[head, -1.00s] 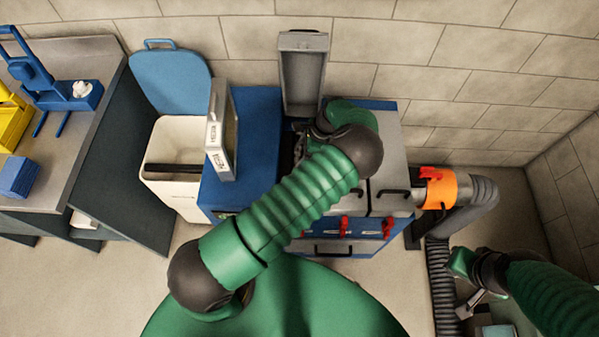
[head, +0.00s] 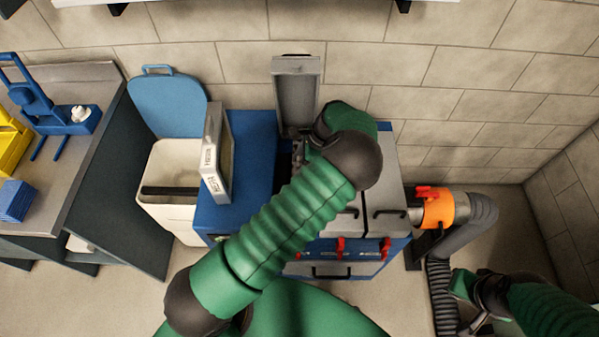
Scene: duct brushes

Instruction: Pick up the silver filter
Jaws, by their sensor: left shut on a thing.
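My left gripper (head: 299,141) is at the foot of the raised grey lid (head: 296,88), at the open bay of the blue cabinet (head: 247,132). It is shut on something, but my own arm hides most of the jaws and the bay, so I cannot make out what. I cannot see a silver filter for certain. A pale-framed, labelled panel (head: 216,153) stands upright on the left of the cabinet top, apart from the gripper. My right gripper (head: 474,326) is low at the right, away from the cabinet; its jaws are too small to read.
A white bin (head: 170,207) with a raised blue lid (head: 170,102) stands left of the cabinet. Red latches (head: 340,246) line the cabinet front. An orange collar (head: 437,208) and grey hose (head: 478,217) are at its right. A workbench (head: 75,150) is at far left.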

